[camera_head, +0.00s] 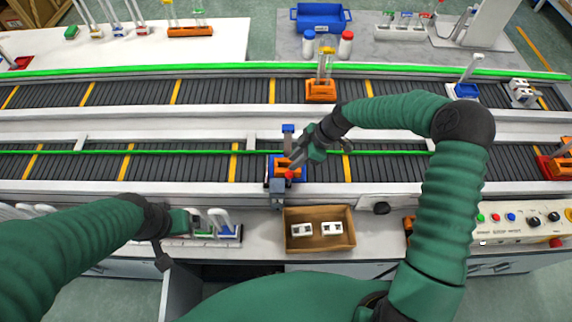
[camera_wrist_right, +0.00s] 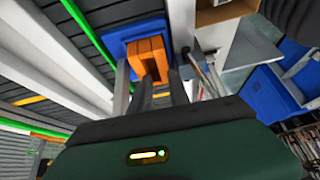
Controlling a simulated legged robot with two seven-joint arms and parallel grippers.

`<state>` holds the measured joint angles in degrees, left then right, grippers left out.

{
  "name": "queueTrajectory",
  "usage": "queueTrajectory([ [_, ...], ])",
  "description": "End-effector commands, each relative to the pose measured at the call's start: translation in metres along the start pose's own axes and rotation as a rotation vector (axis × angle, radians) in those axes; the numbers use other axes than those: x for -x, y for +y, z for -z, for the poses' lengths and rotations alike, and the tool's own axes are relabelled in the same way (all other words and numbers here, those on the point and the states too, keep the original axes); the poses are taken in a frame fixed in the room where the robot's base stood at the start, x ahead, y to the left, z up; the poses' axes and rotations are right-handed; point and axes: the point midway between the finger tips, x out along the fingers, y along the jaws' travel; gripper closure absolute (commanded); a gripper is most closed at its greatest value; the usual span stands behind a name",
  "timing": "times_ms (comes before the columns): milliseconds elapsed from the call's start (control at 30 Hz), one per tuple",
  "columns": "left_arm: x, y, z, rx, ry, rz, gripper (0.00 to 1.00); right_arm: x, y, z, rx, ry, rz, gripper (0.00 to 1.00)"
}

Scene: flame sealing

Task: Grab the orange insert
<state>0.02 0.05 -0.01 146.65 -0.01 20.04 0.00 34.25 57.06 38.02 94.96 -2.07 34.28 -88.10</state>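The orange insert (camera_head: 289,163) sits in a blue holder (camera_head: 272,169) on the near conveyor, at the middle of the head view. It also shows in the right wrist view (camera_wrist_right: 147,55), on a blue base (camera_wrist_right: 117,43). My right gripper (camera_head: 297,156) is just above the insert, partly covering it in the head view. In the wrist view its two fingers (camera_wrist_right: 161,90) are apart, with the insert's near end at the gap between their tips; contact cannot be told. My left gripper (camera_head: 164,258) is low at the left, away from the insert; its opening is unclear.
A cardboard box (camera_head: 320,242) with two white parts stands in front of the conveyor. Another orange holder (camera_head: 320,90) is on the far conveyor. A control panel (camera_head: 520,222) is at the right. A green rail (camera_head: 200,151) runs along the near conveyor. The belt left of the insert is clear.

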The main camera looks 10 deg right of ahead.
Motion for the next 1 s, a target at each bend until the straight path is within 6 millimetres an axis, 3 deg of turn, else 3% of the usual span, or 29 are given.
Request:
queueTrajectory([
  [167,0.018,0.0,0.004,-0.001,0.0,0.0,0.0,-0.027,-0.002,-0.002,0.0,-0.001,0.005,0.78],
  [333,0.019,0.0,0.004,-0.001,0.0,0.0,0.0,-0.05,0.001,-0.003,0.0,-0.002,0.0,0.78],
  [533,0.018,0.0,0.004,0.0,0.0,0.0,0.0,-0.051,0.001,-0.004,0.0,-0.002,-0.001,0.79],
  [700,0.018,0.0,0.004,0.0,0.0,0.0,0.0,-0.05,0.001,-0.004,0.0,-0.001,-0.002,1.0],
  [1000,0.018,0.0,0.004,-0.001,0.0,0.0,0.0,-0.05,0.002,-0.004,0.0,-0.001,-0.002,1.0],
])
